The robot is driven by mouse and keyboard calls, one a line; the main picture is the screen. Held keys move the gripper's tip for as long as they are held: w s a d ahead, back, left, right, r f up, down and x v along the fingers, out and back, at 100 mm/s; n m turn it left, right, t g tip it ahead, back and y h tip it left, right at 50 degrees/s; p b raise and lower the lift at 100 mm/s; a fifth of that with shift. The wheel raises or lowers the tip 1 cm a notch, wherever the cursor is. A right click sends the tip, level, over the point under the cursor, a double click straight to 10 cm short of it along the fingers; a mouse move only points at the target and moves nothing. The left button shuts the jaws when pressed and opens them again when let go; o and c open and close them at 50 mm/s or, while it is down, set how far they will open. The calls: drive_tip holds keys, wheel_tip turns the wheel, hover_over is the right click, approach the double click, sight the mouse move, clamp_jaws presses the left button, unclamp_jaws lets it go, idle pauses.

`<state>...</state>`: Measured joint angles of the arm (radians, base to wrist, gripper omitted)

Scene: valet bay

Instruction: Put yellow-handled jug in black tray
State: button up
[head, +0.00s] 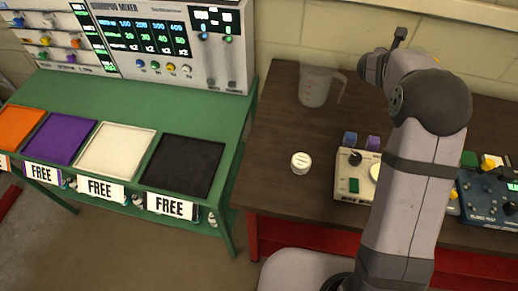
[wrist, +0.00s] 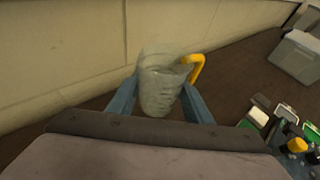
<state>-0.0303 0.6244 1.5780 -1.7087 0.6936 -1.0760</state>
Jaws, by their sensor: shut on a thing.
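The yellow-handled jug (wrist: 160,80) is a greyish, see-through jug, upright between the fingers of my gripper (wrist: 160,98) in the wrist view. My gripper is shut on it, with the yellow handle at the upper right. In the head view my arm hides the gripper and nearly all of this jug; only a bit of yellow shows behind my wrist. The black tray (head: 186,164) lies at the right end of the green bench, empty, with a FREE label on its front. My gripper is far to the right of it.
Another clear jug (head: 314,88) with a pale handle stands on the brown table (head: 265,135), between my arm and the green bench (head: 218,115). A white-lidded round container (head: 300,162) and a control box (head: 354,175) sit nearer. White, purple and orange trays are left of the black one.

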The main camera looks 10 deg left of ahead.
drive_tip(key=s+a+n+t+y+b, duration=0.2)
drive_tip(key=a+b, duration=0.2)
drive_tip(key=a, duration=1.3)
drive_tip(key=s+a+n+t+y+b, duration=0.1)
drive_tip(key=s+a+n+y+b, duration=0.15)
drive_tip(key=a, duration=1.55)
drive_tip(key=n+y+b, duration=0.6)
drive_tip(key=y+b, duration=0.1)
drive_tip(key=b, duration=0.1)
hover_over(189, 164)
wheel_tip(189, 164, down, 14)
drive_tip(key=shift+f, duration=5.25)
